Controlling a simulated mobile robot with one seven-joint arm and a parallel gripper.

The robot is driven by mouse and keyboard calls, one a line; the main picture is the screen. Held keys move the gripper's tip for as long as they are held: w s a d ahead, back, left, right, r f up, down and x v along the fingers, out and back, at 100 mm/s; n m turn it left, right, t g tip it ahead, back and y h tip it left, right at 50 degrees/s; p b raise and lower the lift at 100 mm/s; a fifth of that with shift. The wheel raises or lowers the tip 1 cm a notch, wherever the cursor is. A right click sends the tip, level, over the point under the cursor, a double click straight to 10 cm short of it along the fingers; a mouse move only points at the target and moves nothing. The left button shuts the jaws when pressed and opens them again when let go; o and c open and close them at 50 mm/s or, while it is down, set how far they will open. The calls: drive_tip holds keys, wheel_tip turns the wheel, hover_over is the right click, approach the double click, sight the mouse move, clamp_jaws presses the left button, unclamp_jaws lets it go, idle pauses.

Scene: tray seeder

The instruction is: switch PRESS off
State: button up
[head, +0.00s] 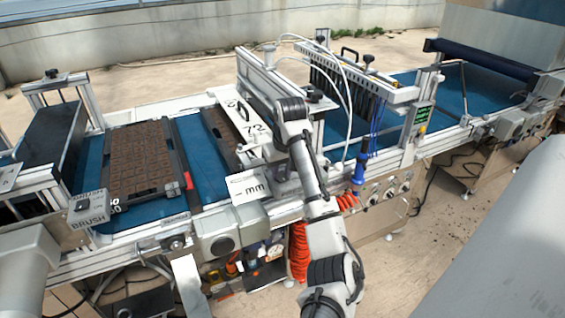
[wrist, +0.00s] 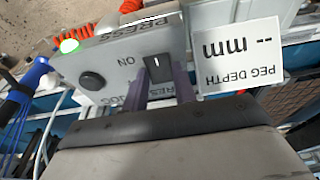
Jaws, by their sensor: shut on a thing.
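The grey PRESS box (wrist: 122,60) fills the middle of the wrist view, with its lettering upside down. Its black switch (wrist: 157,66) carries a white line mark and sits beside the ON label. A green lamp (wrist: 69,46) on the box is lit. A round black button (wrist: 92,81) is near the JOG label. My gripper (wrist: 163,88) is at the switch, with one finger on each side of it, and appears shut on it. In the head view my arm hides the fingers and the switch.
A white PEG DEPTH plate (wrist: 240,55) reading "-- mm" stands right beside the box. A blue-handled tool (head: 360,165) and orange coiled hose (head: 299,250) hang close to my arm. A brown tray (head: 140,160) lies on the blue belt at left, near the BRUSH box (head: 88,208).

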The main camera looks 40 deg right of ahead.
sight(280, 173)
drive_tip(key=g+p, duration=0.2)
drive_tip(key=p, duration=0.1)
drive_tip(key=shift+w+r, duration=0.35)
drive_tip(key=shift+o, duration=0.2)
drive_tip(key=shift+w+d+f+g+y+p, duration=0.1)
drive_tip(key=shift+f+g+y+p, duration=0.2)
drive_tip(key=shift+f+g+p, duration=0.15)
drive_tip(key=shift+r, duration=0.1)
drive_tip(key=o, duration=1)
drive_tip(key=shift+c, duration=0.2)
wheel_tip(280, 173, up, 14)
drive_tip(key=shift+w, duration=0.25)
